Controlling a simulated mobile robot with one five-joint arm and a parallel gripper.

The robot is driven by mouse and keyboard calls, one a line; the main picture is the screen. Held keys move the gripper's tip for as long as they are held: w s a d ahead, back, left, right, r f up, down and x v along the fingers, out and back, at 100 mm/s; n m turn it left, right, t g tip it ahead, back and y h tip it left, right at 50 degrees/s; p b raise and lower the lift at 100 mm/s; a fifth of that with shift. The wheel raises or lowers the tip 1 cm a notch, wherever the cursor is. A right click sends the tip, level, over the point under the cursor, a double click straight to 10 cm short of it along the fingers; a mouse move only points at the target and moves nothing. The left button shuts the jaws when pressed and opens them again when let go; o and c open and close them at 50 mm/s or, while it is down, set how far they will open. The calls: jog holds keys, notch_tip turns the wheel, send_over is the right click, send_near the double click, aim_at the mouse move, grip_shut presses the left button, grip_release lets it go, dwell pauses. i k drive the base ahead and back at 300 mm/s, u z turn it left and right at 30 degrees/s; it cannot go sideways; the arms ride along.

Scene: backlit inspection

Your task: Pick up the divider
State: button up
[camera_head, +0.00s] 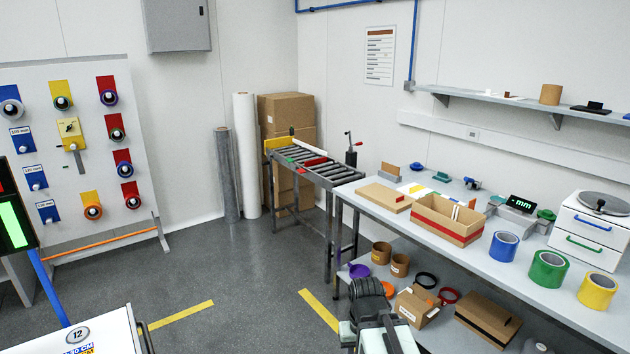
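No part is plainly marked as the divider. An open cardboard box (431,231) with a red band stands on the workbench, and thin white upright pieces (456,212) show inside it; one of these may be the divider.
The workbench (538,283) carries a flat carton (384,196), blue (503,246), green (548,270) and yellow (597,290) tape rolls and a white drawer unit (590,232). The lower shelf holds boxes and rings. A roller conveyor (318,168) adjoins the bench. Grey floor (250,270) lies open to the left.

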aim_at(391, 168)
jog(key=i, duration=3.35)
jog(key=u, duration=0.15)
